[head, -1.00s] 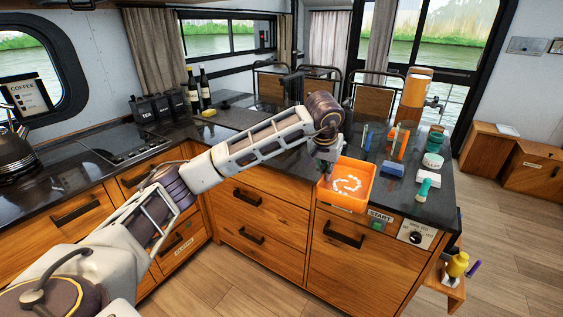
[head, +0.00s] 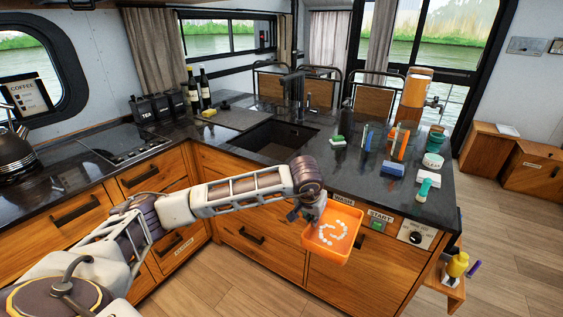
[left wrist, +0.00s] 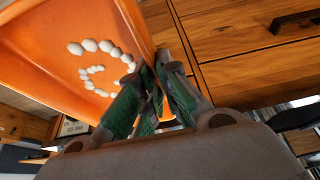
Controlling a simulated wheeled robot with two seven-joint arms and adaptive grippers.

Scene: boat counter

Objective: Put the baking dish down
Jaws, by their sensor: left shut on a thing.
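The baking dish (head: 333,232) is an orange, square-sided dish with small white pieces in a curved pattern on its floor. My left gripper (head: 308,213) is shut on the dish's left wall in the head view. The dish is held out in front of the counter's drawers, tilted so its inside faces me. In the left wrist view the dish (left wrist: 60,50) fills the upper left, and my green-padded gripper fingers (left wrist: 152,88) pinch its edge. My right gripper is not in view.
The dark counter (head: 350,180) has a sink (head: 275,140) at its middle. Wood floor below is clear.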

